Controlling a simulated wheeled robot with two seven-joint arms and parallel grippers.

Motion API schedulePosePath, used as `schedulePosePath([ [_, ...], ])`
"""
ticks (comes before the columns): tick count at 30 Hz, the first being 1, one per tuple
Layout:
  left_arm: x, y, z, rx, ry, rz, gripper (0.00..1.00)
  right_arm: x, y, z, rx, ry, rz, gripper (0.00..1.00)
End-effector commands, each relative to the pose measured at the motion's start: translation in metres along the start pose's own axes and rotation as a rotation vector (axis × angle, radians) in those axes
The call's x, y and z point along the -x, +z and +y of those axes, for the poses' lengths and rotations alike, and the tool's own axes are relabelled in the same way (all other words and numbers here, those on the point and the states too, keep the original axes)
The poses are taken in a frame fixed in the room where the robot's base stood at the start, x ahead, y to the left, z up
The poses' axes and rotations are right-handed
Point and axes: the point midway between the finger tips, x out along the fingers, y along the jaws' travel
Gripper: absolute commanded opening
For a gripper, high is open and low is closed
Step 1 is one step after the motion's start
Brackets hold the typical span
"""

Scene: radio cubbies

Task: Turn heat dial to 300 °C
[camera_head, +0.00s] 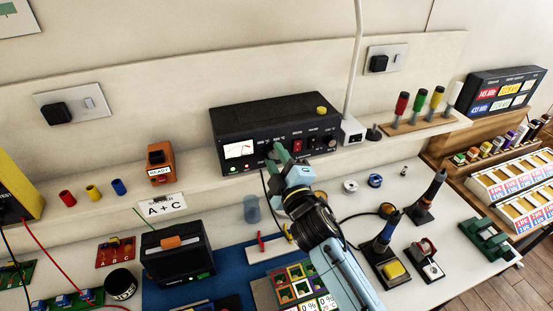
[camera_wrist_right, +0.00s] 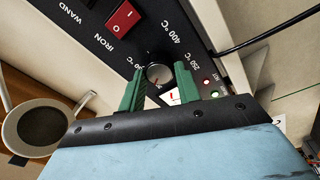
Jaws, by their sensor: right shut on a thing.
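The black soldering station (camera_head: 262,118) stands on the shelf at the back, with a lit meter (camera_head: 239,149) at its left. My right gripper (camera_head: 277,153) reaches up to the station's front panel, left of the red switch (camera_head: 297,145), and hides the dial in the head view. Labels of 250 °C and 400 °C show around the dial; another label is partly covered by a finger. My left gripper is out of view.
A red rocker switch (camera_wrist_right: 123,17) lies beside the dial on the panel. Soldering irons in stands (camera_head: 384,262) and a black case (camera_head: 177,254) crowd the bench below.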

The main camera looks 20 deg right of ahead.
Motion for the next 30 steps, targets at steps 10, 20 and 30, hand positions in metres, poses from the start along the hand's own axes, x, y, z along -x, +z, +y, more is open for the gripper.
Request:
schedulePosePath([
  [10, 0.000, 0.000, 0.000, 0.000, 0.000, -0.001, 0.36, 0.000, 0.000, 0.000, 0.001, -0.001, -0.001, 0.55],
  [20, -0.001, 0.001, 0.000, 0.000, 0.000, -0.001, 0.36, 0.013, 0.001, -0.001, 0.001, -0.002, -0.001, 0.55],
  [30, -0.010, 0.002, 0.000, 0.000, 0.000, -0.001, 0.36, 0.082, 0.001, -0.002, 0.000, -0.003, -0.001, 0.55],
])
